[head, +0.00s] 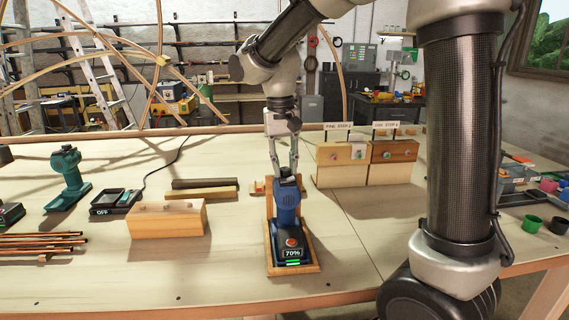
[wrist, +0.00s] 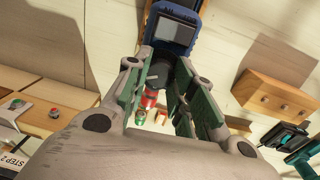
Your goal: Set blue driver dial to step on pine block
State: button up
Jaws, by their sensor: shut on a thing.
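The blue driver (head: 288,212) stands upright in a wooden stand (head: 311,257) at the front middle of the bench. A display at its foot reads 70%. My gripper (head: 285,172) points down from above and is shut on the dark collar at the driver's top, seemingly its dial. In the wrist view my gripper (wrist: 165,70) has the dark collar between its green pads, and the driver's blue body (wrist: 180,10) shows beyond. The dial's marks cannot be read. The pine block (head: 342,153), under a small "PINE STEP" sign (head: 338,127), stands back right. A card in the wrist view (wrist: 10,162) reads "STEP 2".
A darker block (head: 393,151) with its own sign stands beside the pine block. A light block with holes (head: 166,218), a green driver (head: 66,180), a charger (head: 115,202) and copper-coloured rods (head: 40,243) lie left. Cups (head: 532,224) are at the far right.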

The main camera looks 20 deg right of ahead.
aim_at(282, 170)
jog(key=shift+n, duration=2.2)
jog(key=o, duration=1.1)
jog(key=shift+c, duration=0.2)
notch_tip(282, 170, up, 12)
jog(key=shift+a, duration=0.4)
jog(key=shift+s, duration=0.1)
